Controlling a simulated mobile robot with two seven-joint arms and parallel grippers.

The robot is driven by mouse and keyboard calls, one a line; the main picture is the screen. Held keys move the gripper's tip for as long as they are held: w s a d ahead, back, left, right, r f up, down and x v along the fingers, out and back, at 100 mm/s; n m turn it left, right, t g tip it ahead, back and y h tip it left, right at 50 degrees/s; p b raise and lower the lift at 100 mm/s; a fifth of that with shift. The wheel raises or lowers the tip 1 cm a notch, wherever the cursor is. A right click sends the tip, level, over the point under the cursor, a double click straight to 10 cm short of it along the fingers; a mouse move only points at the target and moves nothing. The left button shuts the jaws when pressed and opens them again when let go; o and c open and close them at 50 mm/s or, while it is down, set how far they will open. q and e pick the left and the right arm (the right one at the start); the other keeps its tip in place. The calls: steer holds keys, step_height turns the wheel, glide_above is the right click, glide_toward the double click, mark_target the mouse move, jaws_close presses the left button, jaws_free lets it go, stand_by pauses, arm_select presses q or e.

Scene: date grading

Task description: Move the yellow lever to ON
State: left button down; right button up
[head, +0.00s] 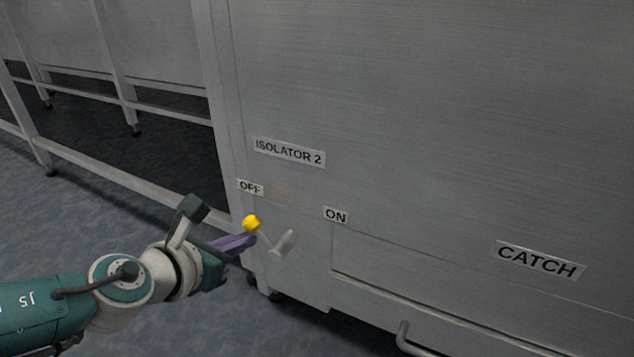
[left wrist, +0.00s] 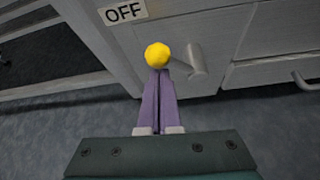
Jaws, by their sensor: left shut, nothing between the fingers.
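The yellow lever knob (head: 251,223) sits at the end of a grey lever arm on the metal panel, under the ISOLATOR 2 label (head: 289,152). The arm runs from its pivot (head: 284,243) up and left, so the knob is below the OFF label (head: 250,187) and left of the ON label (head: 335,215). My left gripper (head: 252,240) is shut and empty, its purple fingertips right by the knob. In the left wrist view the knob (left wrist: 157,55) is just beyond the fingertips (left wrist: 158,74); I cannot tell whether they touch. My right gripper is not in view.
A CATCH label (head: 538,261) is on the panel at the right, and a curved handle (head: 408,340) sticks out low down. A metal frame with legs (head: 125,100) stands at the left. The floor (head: 90,200) at left is clear.

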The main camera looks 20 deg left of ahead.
arm_select(q)
steer(key=shift+r, duration=0.15)
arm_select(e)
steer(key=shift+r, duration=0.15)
arm_select(q)
steer(key=shift+d, duration=0.15)
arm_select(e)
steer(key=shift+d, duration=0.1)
arm_select(q)
steer(key=shift+r+m+y+p, duration=0.2)
steer(key=shift+m+y+p, duration=0.2)
steer(key=shift+m+p, duration=0.1)
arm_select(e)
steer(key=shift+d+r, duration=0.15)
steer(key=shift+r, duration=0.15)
